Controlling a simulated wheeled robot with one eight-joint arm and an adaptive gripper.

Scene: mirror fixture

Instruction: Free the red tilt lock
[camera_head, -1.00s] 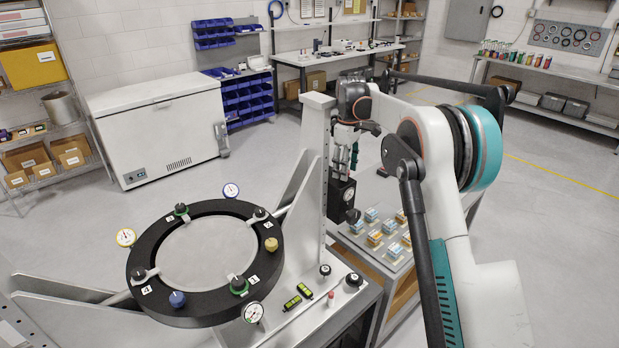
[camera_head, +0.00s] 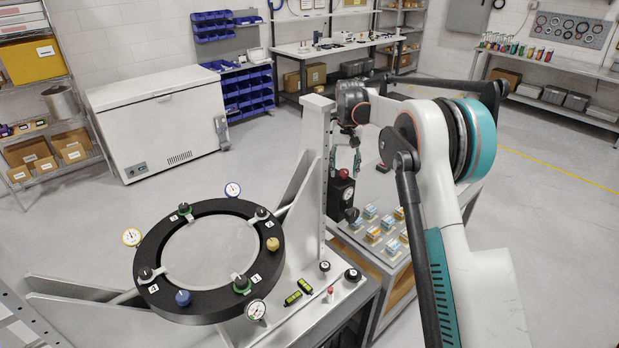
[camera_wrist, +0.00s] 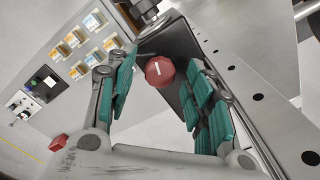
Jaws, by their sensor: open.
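The red tilt lock is a faceted red knob (camera_wrist: 159,71) with a white line on its face, on a dark housing. In the wrist view it sits between the teal finger pads of my gripper (camera_wrist: 163,60), with space visible on both sides. Whether a pad touches the knob cannot be told.
The metal post (camera_head: 318,150) stands close left of my gripper; its holed plate (camera_wrist: 245,90) runs along the wrist view's right. A black ring (camera_head: 150,260) with dial gauges is left. A panel with several small boxes (camera_head: 374,233) lies right. Another red piece (camera_wrist: 59,143) shows lower left.

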